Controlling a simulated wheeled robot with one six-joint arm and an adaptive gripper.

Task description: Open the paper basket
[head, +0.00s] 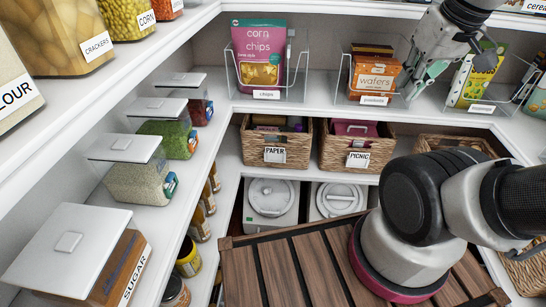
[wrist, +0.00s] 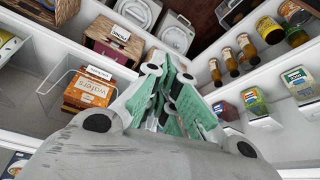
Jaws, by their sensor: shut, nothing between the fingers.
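The paper basket (head: 255,153) is a brown wicker basket with a white PAPER label, on the shelf below the corn chips in the head view.
The picnic basket (head: 338,158) stands just right of the paper basket. Wafers (head: 374,78) in a clear holder are near my gripper. A left shelf holds lidded containers (head: 140,182). A slatted wooden top (head: 290,265) fills the lower foreground.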

